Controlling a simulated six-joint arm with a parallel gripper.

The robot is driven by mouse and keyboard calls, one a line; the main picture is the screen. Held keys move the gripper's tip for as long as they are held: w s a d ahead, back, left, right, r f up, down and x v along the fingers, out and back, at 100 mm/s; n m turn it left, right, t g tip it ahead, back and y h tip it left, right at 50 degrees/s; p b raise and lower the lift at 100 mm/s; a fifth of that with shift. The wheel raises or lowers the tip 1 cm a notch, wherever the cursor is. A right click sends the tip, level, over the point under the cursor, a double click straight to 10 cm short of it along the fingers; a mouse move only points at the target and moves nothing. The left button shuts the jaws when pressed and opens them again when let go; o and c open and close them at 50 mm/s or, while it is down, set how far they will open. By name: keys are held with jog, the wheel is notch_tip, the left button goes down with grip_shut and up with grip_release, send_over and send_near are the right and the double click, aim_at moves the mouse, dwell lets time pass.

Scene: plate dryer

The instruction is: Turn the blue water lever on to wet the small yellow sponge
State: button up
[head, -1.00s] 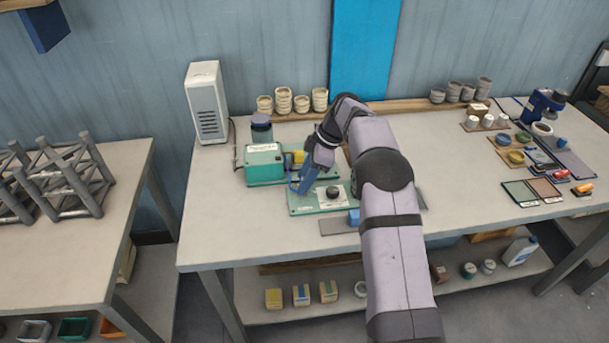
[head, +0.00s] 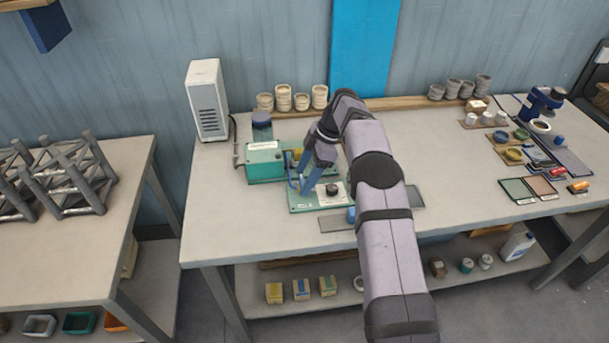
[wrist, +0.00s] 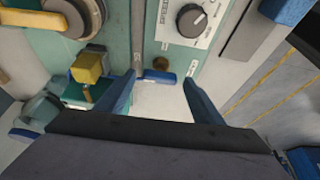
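My gripper (head: 308,186) is over the teal base plate (head: 300,209) beside the teal box. In the wrist view my gripper (wrist: 158,80) has its two blue fingers spread apart. A short blue bar, which looks like the water lever (wrist: 168,78), lies between the fingertips next to a brown round knob; I cannot tell if a finger touches it. The small yellow sponge (wrist: 88,68) is left of the fingers in the wrist view. In the head view a yellow patch shows behind my gripper, mostly hidden.
A black dial (wrist: 191,20) on a white panel stands on the base plate. The teal box (head: 265,162) is left of my gripper, with a dark-lidded jar (head: 262,124) behind it. Stacked cups line the back. The table's front left is clear.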

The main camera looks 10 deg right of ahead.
dwell(0.3)
jog(key=shift+d+r, duration=0.25)
jog(key=shift+r, duration=0.35)
jog(key=v, duration=0.6)
jog(key=s+f+m+h, duration=0.2)
jog(key=s+m, duration=0.7)
jog(key=s, duration=0.9)
jog(key=s+d+f+m+h, duration=0.1)
jog(key=s+m, duration=0.8)
jog(key=s, duration=0.9)
notch_tip(320, 180, down, 2)
jog(key=shift+d+f+h, duration=0.1)
jog(key=shift+d+h, duration=0.15)
jog(key=shift+h, duration=0.45)
dwell(1.7)
